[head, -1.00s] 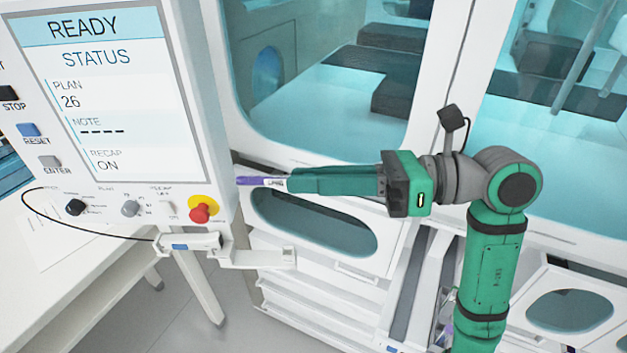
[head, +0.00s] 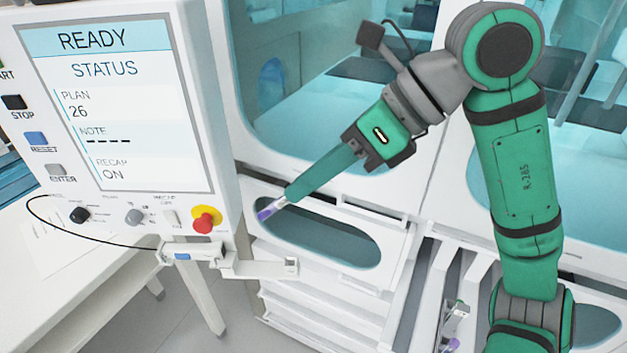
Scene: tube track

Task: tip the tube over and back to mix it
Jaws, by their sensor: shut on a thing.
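A small tube with a purple cap (head: 265,213) is at the tips of my gripper (head: 284,201). My gripper's long green fingers are shut on its pale body. The tube is tilted, with the purple cap end pointing down and to the left. It is seen in front of the dark oval opening of a white panel. The finger ends cover part of the tube, and its contents are too small to make out.
A control panel (head: 119,75) with a READY screen stands at the left, with a red and yellow stop button (head: 205,219). A white bracket (head: 262,266) sticks out below it. A glazed cabinet (head: 310,120) stands behind the arm. Narrow racks (head: 440,300) are at the lower middle.

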